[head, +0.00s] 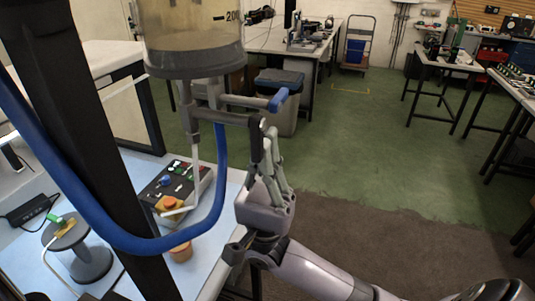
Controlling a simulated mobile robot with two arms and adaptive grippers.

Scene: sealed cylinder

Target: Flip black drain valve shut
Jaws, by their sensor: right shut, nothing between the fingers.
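A clear cylinder (194,30) with a grey base and a "200" mark hangs at the upper left. Grey piping (222,116) runs below it. The black drain valve (256,134) is at the right end of the lower pipe, its dark lever pointing down. A blue valve handle (278,100) sits just above it on another branch. My right gripper (270,137) reaches up from below, shut and empty. Its fingertips are right beside the black lever on its right side; I cannot tell whether they touch. My left gripper is not in view.
A blue hose (150,243) loops below the cylinder, past a dark upright post (100,150). A control box (175,188) with an orange button and a grey spool (75,245) stand on the light table. Green floor is open to the right.

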